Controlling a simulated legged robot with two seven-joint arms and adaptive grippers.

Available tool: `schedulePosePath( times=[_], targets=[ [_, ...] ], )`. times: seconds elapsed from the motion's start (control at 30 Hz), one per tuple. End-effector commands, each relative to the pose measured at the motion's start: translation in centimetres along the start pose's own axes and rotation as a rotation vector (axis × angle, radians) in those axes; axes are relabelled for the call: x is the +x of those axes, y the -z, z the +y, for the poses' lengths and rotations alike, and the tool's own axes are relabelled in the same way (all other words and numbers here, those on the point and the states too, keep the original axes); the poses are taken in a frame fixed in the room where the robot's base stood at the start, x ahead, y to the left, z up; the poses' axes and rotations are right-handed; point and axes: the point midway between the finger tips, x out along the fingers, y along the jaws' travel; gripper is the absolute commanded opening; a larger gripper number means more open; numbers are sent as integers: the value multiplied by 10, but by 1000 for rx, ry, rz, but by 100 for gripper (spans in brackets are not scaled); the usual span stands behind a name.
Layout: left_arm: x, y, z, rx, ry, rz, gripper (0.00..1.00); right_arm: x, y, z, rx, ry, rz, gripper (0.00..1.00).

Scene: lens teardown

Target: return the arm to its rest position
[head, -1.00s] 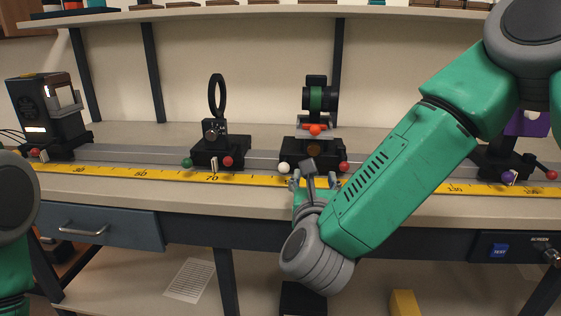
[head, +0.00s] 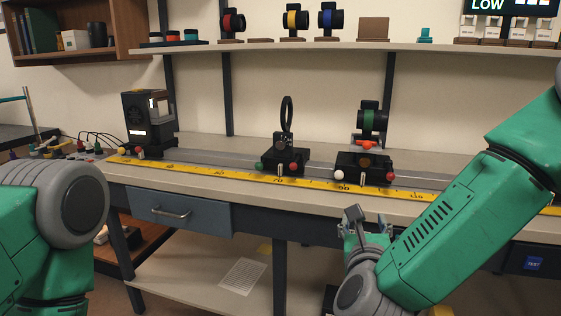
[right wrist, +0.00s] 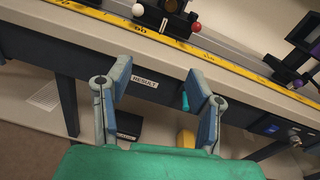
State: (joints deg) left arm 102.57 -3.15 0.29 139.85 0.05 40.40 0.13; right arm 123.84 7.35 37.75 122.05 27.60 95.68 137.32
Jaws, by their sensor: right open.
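My right gripper (head: 367,228) is open and empty, in front of the bench's front edge and below the yellow ruler (head: 260,179). In the right wrist view its two fingers (right wrist: 160,88) stand apart with nothing between them; the bench front with a "RESULT" label (right wrist: 144,81) shows behind. My right arm (head: 455,220) reaches in from the right. My left arm (head: 60,215) shows at the left edge, and its gripper is out of view.
On the bench rail stand a lamp housing (head: 148,122), a ring holder (head: 286,145) and a green-banded lens mount (head: 370,120). A drawer (head: 178,212) sits under the bench top. A lower shelf holds a paper sheet (head: 242,276). An upper shelf (head: 300,46) carries several lens mounts.

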Motion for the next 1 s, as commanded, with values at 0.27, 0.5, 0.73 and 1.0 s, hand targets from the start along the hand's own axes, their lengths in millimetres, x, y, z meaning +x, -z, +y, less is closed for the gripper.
schedulePosePath(
  times=[0.27,0.5,0.73,1.0],
  targets=[
    [-13,0,0,0,0,-1,48,-12,46,5,-359,-127,93,48],
    [-30,1,0,0,0,-1,48,-40,112,2,-862,-353,188,48],
    [-57,3,-1,0,0,-1,48,-116,208,-30,-1618,-848,210,48],
    [-85,4,-1,0,0,-1,48,-236,279,-108,-2272,-1645,-94,48]
  ],
)
